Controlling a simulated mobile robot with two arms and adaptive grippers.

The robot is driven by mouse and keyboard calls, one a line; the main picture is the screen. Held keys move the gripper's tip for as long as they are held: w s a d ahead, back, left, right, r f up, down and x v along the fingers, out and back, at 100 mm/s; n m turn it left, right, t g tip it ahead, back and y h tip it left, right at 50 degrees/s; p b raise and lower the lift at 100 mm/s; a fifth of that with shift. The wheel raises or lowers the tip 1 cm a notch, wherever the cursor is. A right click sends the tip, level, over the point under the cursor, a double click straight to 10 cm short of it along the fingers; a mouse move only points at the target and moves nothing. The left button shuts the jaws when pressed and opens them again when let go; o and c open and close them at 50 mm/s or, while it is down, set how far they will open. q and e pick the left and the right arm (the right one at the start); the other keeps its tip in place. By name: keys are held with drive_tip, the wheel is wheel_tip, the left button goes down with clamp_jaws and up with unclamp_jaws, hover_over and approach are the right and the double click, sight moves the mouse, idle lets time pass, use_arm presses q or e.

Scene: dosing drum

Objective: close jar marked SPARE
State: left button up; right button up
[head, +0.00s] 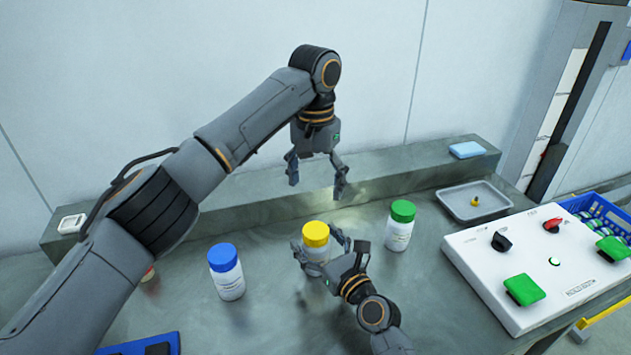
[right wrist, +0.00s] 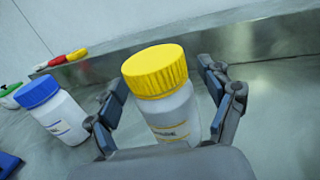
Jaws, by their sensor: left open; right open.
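A white jar with a yellow lid (head: 315,235) stands upright in the middle of the counter; the lid sits on it. My right gripper (head: 324,258) is open around this jar, and the right wrist view shows the jar (right wrist: 172,112) between its two fingers. A jar with a blue lid (head: 226,272) stands to the left, and one with a green lid (head: 399,225) to the right. The labels are too small or blurred to read surely, so I cannot tell which is SPARE. My left gripper (head: 316,178) is open and empty, raised above and behind the yellow-lidded jar.
A white control panel (head: 480,262) with green buttons and knobs stands at the right. Behind it are a grey tray (head: 474,203) and a blue basket (head: 606,213). A raised ledge (head: 400,171) runs along the back. A blue tray (head: 128,348) lies front left.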

drive_tip(key=v, duration=1.2)
drive_tip(key=shift+w, duration=0.1)
drive_tip(key=shift+f, duration=0.1)
